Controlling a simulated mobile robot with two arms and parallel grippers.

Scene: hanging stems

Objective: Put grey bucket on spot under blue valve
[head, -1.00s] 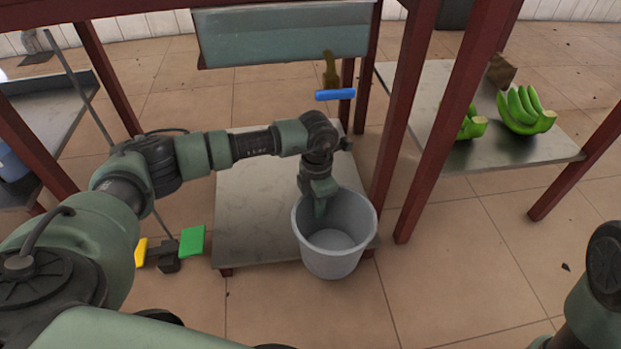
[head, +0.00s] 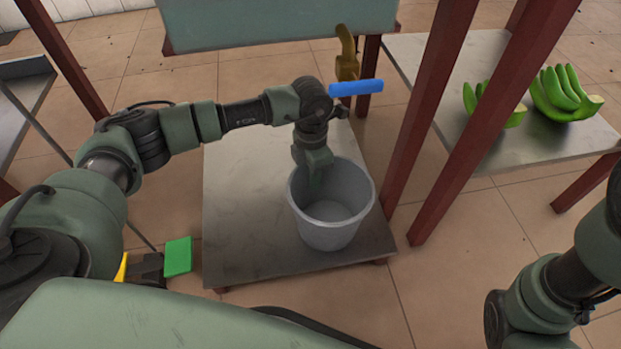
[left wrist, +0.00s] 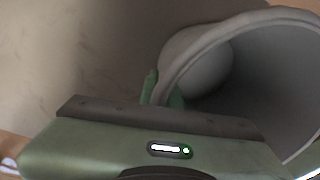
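The grey bucket (head: 334,226) is upright over the front right part of a low metal platform (head: 245,185). I cannot tell whether its base touches the platform. My left gripper (head: 314,184) is at the bucket's left rim. In the left wrist view its green fingers (left wrist: 163,92) sit on either side of the bucket's rim (left wrist: 200,52), shut on it. The blue valve (head: 356,88) is on a brass tap (head: 346,58) behind and above the bucket, slightly right of it. No marked spot shows. My right gripper is out of view; only part of that arm shows.
A greenish tank (head: 270,28) hangs above the platform's back. Dark red posts (head: 432,100) stand close to the bucket's right. Green bananas (head: 563,95) lie on a metal shelf (head: 500,145) further right. A green block (head: 179,256) is left of the platform.

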